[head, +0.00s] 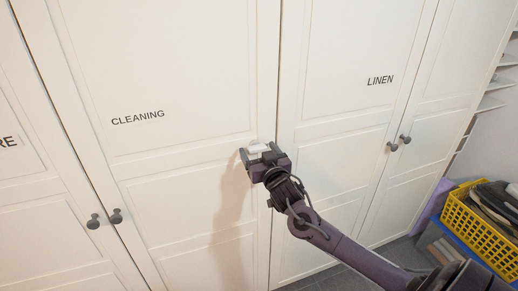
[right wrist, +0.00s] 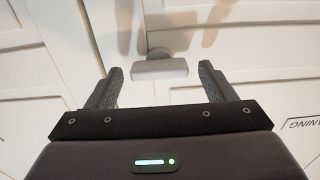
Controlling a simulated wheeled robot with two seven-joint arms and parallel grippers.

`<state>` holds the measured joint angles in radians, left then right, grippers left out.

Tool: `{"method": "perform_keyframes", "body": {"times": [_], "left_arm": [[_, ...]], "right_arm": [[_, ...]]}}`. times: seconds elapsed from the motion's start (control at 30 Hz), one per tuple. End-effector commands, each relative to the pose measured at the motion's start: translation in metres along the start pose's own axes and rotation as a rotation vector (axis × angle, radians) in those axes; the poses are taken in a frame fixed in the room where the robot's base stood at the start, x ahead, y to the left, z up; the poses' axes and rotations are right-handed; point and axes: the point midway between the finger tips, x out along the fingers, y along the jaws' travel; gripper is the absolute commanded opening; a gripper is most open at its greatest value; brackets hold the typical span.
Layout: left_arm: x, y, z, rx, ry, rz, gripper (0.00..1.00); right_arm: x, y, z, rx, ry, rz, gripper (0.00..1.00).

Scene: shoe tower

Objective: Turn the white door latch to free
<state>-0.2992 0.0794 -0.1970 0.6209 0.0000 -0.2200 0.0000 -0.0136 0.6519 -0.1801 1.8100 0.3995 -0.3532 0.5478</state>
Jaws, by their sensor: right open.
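The white door latch (head: 257,148) sits on the white cupboard door marked CLEANING, near that door's right edge. In the right wrist view the latch (right wrist: 158,70) is a pale bar lying crosswise, with a rounded base (right wrist: 158,53) behind it. My right gripper (head: 260,152) is at the latch and partly hides it in the head view. In the right wrist view its two dark fingers (right wrist: 161,72) are open, one on each side of the bar. A gap shows on both sides, so neither finger appears to touch it. My left gripper is in neither view.
The LINEN door (head: 345,110) is to the right, across a narrow dark seam. Round grey knobs (head: 105,220) are at the left and more knobs (head: 398,143) at the right. A yellow crate (head: 478,232) stands at the far right. The doors are shut.

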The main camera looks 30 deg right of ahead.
Motion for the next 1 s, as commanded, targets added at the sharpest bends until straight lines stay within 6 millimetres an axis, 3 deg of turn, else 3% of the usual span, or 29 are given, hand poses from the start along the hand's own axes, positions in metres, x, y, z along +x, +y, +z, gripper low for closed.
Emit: {"method": "perform_keyframes", "body": {"times": [0.3, 0.63, 1.0], "left_arm": [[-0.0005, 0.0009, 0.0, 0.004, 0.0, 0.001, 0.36], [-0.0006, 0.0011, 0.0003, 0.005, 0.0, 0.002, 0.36], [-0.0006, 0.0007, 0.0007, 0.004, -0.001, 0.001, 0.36]], "right_arm": [[0.0025, 0.0, 0.0006, 0.0, 0.0, 0.0, 0.75], [0.0024, 0.0, 0.0005, 0.0, 0.0, 0.0, 0.32], [0.0023, -0.0003, 0.0005, -0.064, 0.0, 0.0, 0.32]]}}
